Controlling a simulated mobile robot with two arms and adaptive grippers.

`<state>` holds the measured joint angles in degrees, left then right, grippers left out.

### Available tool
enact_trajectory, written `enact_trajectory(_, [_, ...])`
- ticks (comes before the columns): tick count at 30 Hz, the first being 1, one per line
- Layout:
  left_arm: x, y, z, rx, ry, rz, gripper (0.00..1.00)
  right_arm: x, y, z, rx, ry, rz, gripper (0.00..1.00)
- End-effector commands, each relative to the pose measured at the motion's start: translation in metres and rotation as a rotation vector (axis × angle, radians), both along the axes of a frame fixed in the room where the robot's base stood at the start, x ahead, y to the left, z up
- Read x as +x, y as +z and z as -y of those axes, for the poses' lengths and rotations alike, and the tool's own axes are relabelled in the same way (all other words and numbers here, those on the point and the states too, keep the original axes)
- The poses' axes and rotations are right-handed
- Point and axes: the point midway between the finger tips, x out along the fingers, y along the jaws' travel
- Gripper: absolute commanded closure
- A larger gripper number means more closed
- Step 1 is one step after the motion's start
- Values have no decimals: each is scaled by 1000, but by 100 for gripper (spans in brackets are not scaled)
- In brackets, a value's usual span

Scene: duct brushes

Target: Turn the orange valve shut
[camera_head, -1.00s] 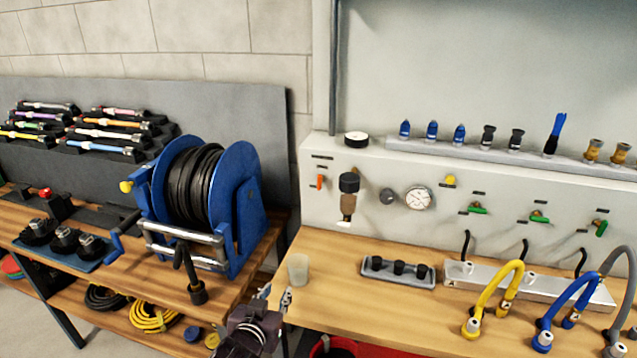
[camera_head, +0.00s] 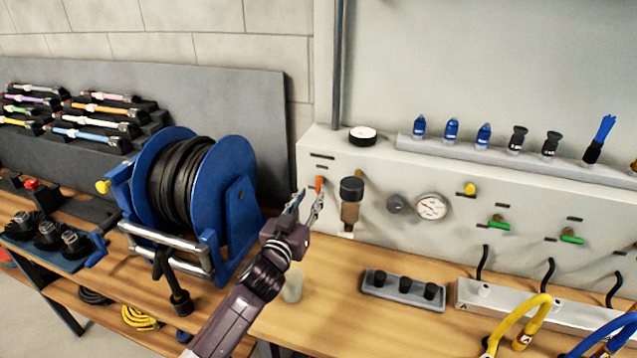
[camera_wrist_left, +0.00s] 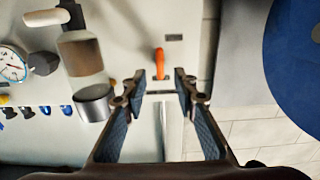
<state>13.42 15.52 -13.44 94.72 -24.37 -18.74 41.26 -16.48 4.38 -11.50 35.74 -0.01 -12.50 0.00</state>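The orange valve (camera_head: 319,184) is a small upright orange lever on the light wall panel, left of the filter unit (camera_head: 351,203). My left gripper (camera_head: 308,200) is raised in front of the panel, just by the orange valve in the head view. In the left wrist view the orange valve (camera_wrist_left: 159,62) shows beyond and between the two fingertips of my left gripper (camera_wrist_left: 158,76). The fingers are apart with nothing between them. I cannot tell how much distance is left to the lever. My right gripper is not in view.
The blue hose reel (camera_head: 188,190) stands close on the left of my arm. A translucent cup (camera_head: 292,287) is on the wooden bench beside my forearm. A pressure gauge (camera_head: 432,207) and green valves (camera_head: 499,224) are farther right on the panel.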

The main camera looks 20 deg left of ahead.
Motion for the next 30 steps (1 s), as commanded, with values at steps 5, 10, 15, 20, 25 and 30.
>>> enact_trajectory(5, [28, 2, 1, 0, 2, 0, 73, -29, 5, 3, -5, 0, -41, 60])
enact_trajectory(10, [47, 1, 1, -1, 2, 0, 73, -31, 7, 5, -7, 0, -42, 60])
enact_trajectory(15, [58, 1, 2, 0, 1, 0, 73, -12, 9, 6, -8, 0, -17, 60])
enact_trajectory(20, [60, 1, 2, -1, 1, 0, 73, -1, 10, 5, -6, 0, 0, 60])
enact_trajectory(25, [60, 0, 2, 0, 1, 0, 73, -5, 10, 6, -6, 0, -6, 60])
enact_trajectory(30, [60, 0, 2, 0, 1, 0, 92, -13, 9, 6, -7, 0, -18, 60])
